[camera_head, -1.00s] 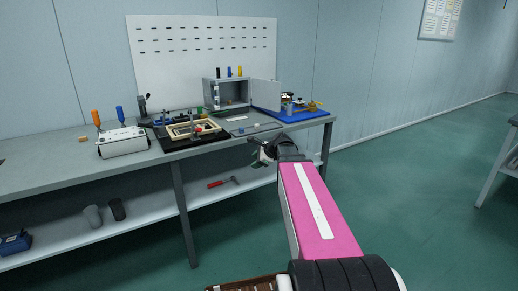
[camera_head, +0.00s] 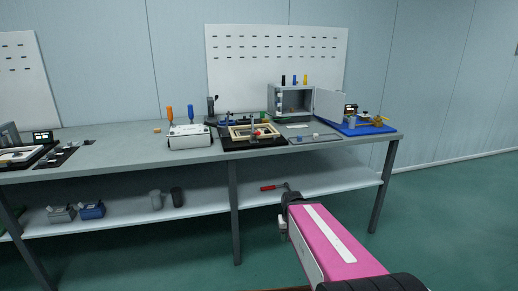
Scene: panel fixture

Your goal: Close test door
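The test door (camera_head: 329,106) is a light grey panel hinged at the right side of a small grey box (camera_head: 292,114) on the workbench. The door stands open, swung out to the right, and the box's inside shows. My gripper (camera_head: 283,229) is at the end of my pink arm, low in front of the bench and well apart from the door. It is small and partly hidden by my arm, so I cannot tell whether it is open or shut.
The workbench (camera_head: 120,151) holds a white device (camera_head: 190,137), a black fixture with a wooden frame (camera_head: 252,132) and a blue tray (camera_head: 369,129) right of the door. A red-handled hammer (camera_head: 274,187) lies on the lower shelf. Green floor (camera_head: 440,220) is clear at right.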

